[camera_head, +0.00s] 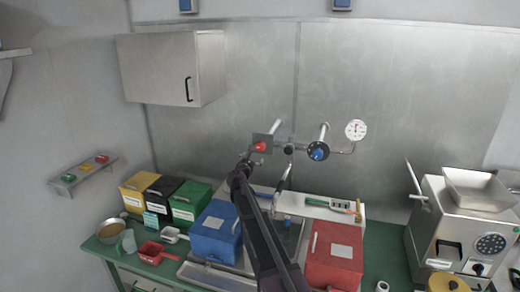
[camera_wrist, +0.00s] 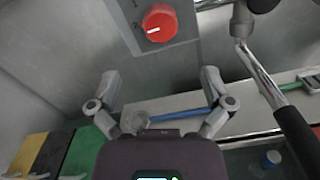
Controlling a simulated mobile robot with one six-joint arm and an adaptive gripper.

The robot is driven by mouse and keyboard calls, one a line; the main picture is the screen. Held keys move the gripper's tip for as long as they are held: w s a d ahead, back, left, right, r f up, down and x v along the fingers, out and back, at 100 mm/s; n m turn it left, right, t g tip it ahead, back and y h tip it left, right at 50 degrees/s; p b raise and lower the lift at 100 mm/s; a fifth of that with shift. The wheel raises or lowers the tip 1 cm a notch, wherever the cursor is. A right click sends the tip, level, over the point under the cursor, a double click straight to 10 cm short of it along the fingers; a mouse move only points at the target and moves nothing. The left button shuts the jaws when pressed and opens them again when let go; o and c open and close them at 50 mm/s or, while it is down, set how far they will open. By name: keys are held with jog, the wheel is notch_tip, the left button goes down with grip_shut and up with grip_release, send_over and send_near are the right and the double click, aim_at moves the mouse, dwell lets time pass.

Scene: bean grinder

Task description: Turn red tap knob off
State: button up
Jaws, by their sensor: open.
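The red tap knob (camera_wrist: 160,22) sits on a grey plate (camera_wrist: 128,15) at the top of the wrist view. A white mark on its face points to the left. In the head view the red knob (camera_head: 260,147) shows small on the back wall, beside the tap pipes. My gripper (camera_wrist: 160,76) is open and empty, its two fingers spread wide just below the knob in the wrist view and apart from it. In the head view my arm reaches up to the knob and its gripper end partly covers the area just below it.
A blue knob (camera_head: 318,151) and a pressure gauge (camera_head: 356,130) are right of the red knob. A metal spout with a black handle (camera_wrist: 298,140) runs close on the right in the wrist view. Blue (camera_head: 215,232) and red (camera_head: 335,250) bins stand on the counter below.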

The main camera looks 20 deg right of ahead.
aim_at(260, 149)
jog(key=x, duration=1)
jog(key=shift+d, duration=0.15)
jog(key=shift+c, duration=0.2)
jog(key=c, duration=1.1)
